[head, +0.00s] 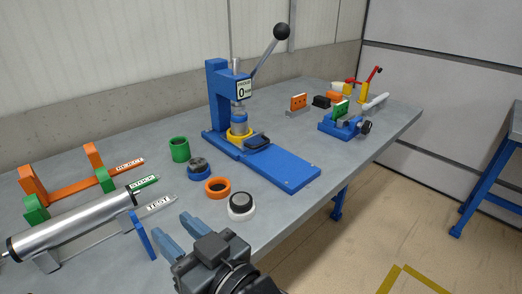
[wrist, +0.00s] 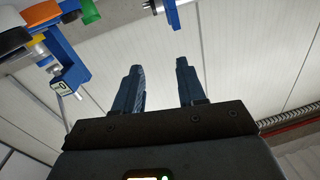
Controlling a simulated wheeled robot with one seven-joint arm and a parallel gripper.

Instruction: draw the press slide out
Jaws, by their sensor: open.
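The blue arbor press (head: 216,95) stands on the grey workbench in the head view, with a raised lever ending in a black ball. Its slide, a dark handled piece (head: 257,141) beside a yellow ring (head: 238,133), sits at the press foot at the inner end of the blue base rail (head: 285,170). The rail's outer part is bare. My gripper (head: 174,234) is open and empty at the bench's front edge, to the left of and nearer than the press. In the wrist view my gripper's fingers (wrist: 160,88) are apart with nothing between them. The press (wrist: 65,65) shows there at upper left.
Green, blue, orange and white rings (head: 217,187) stand between my gripper and the press. A metal roller (head: 75,228) on labelled stands lies at left. A blue vise (head: 342,126) and small coloured blocks are at the right.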

